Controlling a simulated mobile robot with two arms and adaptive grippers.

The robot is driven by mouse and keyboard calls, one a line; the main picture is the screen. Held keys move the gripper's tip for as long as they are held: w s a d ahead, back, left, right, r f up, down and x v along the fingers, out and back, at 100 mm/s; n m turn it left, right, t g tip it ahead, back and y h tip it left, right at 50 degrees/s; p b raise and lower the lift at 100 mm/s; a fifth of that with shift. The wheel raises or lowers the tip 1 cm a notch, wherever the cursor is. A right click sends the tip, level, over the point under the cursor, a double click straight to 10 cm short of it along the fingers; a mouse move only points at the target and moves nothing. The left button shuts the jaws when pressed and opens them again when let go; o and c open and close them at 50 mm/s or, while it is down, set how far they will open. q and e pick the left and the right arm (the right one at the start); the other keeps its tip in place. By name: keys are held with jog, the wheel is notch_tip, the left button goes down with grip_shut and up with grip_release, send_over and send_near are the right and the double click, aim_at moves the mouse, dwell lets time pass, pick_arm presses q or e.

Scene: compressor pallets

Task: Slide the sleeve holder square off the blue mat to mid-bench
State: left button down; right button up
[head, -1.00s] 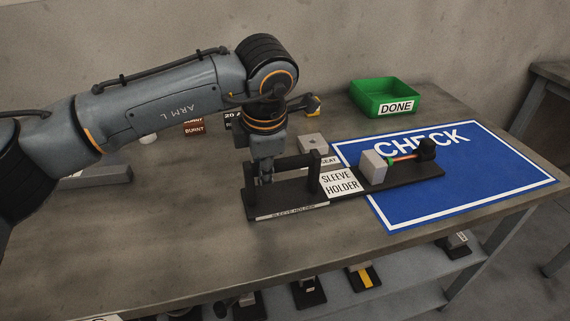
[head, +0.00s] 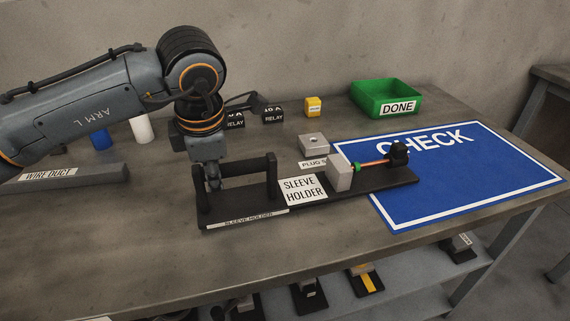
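The sleeve holder (head: 302,189) is a long dark base with a white label, a black handle bar on two posts at its left end, a grey block, and a copper-coloured rod with a green ring running to a black block at its right end. Its right end still overlaps the left part of the blue CHECK mat (head: 430,205); the rest lies on bare bench. My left gripper (head: 213,184) is down at the left part of the handle bar. Its fingers are small and partly hidden, and seem to be around the bar. My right gripper is not seen.
A grey plug seat block (head: 313,145) stands close behind the holder. Relays (head: 272,115), a yellow block (head: 313,106) and a green DONE bin (head: 386,98) stand further back. A wire duct (head: 70,180) lies left. The bench front left is clear.

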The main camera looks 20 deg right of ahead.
pick_arm(q)
jog(key=a+b, duration=0.1)
jog(key=a, duration=0.4)
jog(key=shift+a, duration=0.1)
jog(key=shift+a+b, duration=0.45)
jog(key=shift+a, duration=0.8)
jog(key=a+b, duration=0.1)
jog(key=a, duration=0.6)
jog(key=shift+a, duration=0.25)
jog(key=shift+s+a+b, duration=0.1)
jog(key=shift+a+b, duration=0.2)
jog(key=shift+a, duration=0.7)
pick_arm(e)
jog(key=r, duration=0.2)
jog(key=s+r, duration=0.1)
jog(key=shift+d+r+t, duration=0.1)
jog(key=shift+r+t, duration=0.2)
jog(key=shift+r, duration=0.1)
pick_arm(q)
jog(key=c, duration=1.1)
grip_release()
jog(key=shift+o, duration=0.2)
